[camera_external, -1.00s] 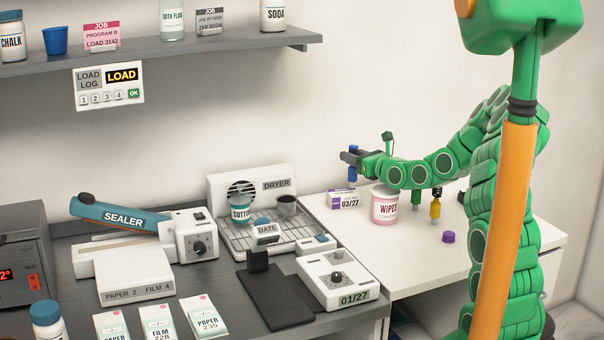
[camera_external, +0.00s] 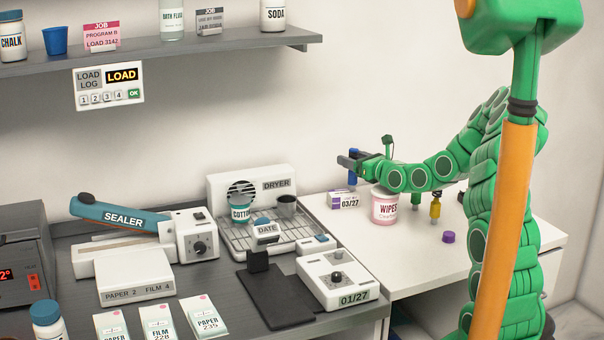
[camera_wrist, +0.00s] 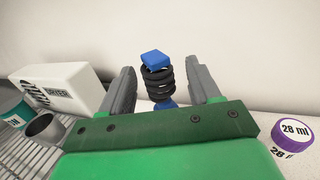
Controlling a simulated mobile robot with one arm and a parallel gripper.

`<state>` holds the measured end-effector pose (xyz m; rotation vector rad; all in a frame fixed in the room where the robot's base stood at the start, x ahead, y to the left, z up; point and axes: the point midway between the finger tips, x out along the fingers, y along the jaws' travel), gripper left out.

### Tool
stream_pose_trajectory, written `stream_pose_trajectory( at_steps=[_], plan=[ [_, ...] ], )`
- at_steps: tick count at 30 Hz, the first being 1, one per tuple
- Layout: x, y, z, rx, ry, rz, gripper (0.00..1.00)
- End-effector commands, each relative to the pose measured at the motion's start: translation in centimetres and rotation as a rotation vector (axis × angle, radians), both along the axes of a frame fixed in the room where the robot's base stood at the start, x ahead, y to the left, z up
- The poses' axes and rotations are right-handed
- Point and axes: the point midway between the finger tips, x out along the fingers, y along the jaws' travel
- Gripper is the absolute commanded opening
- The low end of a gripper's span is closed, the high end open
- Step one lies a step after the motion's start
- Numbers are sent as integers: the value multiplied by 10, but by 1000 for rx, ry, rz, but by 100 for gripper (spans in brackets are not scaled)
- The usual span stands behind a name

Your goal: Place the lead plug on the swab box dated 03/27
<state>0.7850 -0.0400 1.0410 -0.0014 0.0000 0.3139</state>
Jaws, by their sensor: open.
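The swab box (camera_external: 343,201), white and purple and marked 03/27, stands on the white table at the back, beside the wipes tub. My gripper (camera_external: 352,160) is just above and behind it, with jaws open. A blue piece wound with black rings, which looks like the lead plug (camera_external: 352,180), stands upright between the jaws. The wrist view shows the plug (camera_wrist: 157,82) between my gripper's two grey fingers (camera_wrist: 160,88), with gaps on both sides. Its lower end is partly hidden by my gripper, and I cannot tell whether it rests on the box.
A pink-white wipes tub (camera_external: 384,207) stands close below my arm. Green (camera_external: 416,200) and yellow (camera_external: 435,207) pieces and a purple cap (camera_external: 448,237) are to its right. The dryer (camera_external: 250,190) with its rack is at left. The table's front is mostly clear.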

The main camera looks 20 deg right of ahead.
Motion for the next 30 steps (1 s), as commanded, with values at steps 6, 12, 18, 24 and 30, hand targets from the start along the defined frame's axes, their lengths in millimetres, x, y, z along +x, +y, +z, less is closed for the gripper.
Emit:
stream_pose_trajectory(
  at_steps=[6,12,18,24,30],
  plan=[
    [-9,-4,2,1,1,-2,62],
    [-30,-12,2,2,2,-4,62],
    [-50,-18,2,3,2,-3,62],
    [-64,-22,2,0,1,-2,62],
    [-71,-23,2,1,1,-1,62]
  ],
)
